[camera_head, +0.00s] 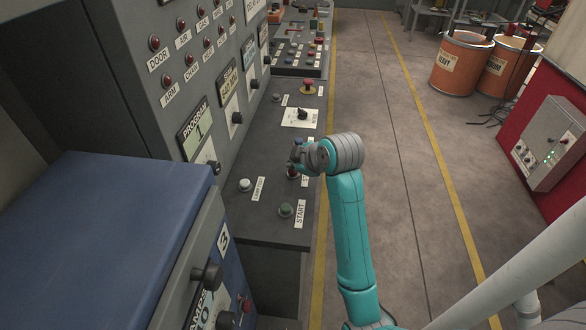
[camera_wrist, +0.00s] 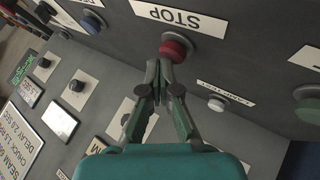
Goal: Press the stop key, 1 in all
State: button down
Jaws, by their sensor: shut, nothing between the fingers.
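The stop key is a red round button (camera_wrist: 176,46) in a pale collar, beside a white STOP label (camera_wrist: 180,17) in the wrist view. In the head view the red key (camera_head: 292,174) shows just below my gripper (camera_head: 294,161), and its label is mostly hidden by my arm. My gripper (camera_wrist: 160,66) is shut and empty, with its fingertips right at the edge of the red key in the wrist view. I cannot tell whether they touch it or whether the key is pushed in.
A green START key (camera_head: 286,210) and a small white key (camera_head: 245,185) sit on the same desk panel. A knob on a white plate (camera_head: 301,117) and a red mushroom button (camera_head: 307,87) lie farther back. A blue cabinet (camera_head: 110,220) stands at left.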

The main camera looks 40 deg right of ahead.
jog(key=shift+r, duration=0.65)
jog(key=shift+r, duration=2.5)
